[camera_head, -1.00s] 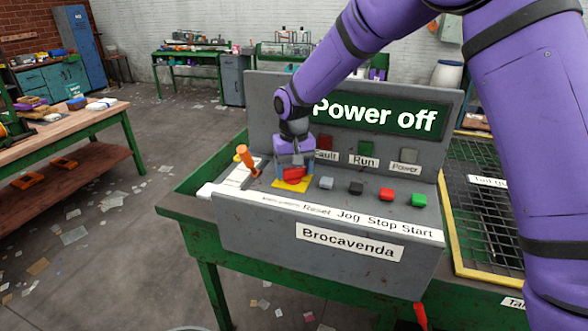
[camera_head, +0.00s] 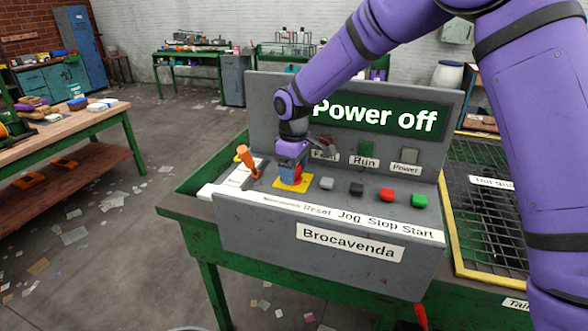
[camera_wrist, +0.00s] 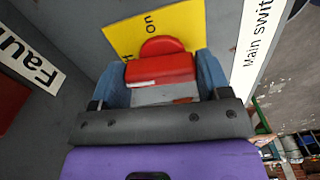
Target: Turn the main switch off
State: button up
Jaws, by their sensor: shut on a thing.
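The main switch has a red handle (camera_wrist: 160,68) on a yellow plate (camera_wrist: 165,25) marked "on". A second word on the plate is partly hidden. My gripper (camera_head: 291,176) is over the switch on the grey control panel. In the wrist view the two blue-grey fingers of my gripper (camera_wrist: 161,72) stand on either side of the red handle and are shut on it. In the head view the fingers cover most of the handle. The panel's display (camera_head: 376,115) reads "Power off".
An orange lever (camera_head: 249,164) stands just left of the switch. To the right are the grey reset button (camera_head: 326,183), black jog button (camera_head: 356,188), red stop button (camera_head: 386,194) and green start button (camera_head: 419,200). A yellow-framed mesh (camera_head: 490,200) lies further right.

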jog(key=shift+n, duration=0.5)
jog(key=o, duration=0.9)
jog(key=shift+r, duration=0.1)
notch_tip(320, 180, up, 11)
jog(key=shift+f, duration=0.2)
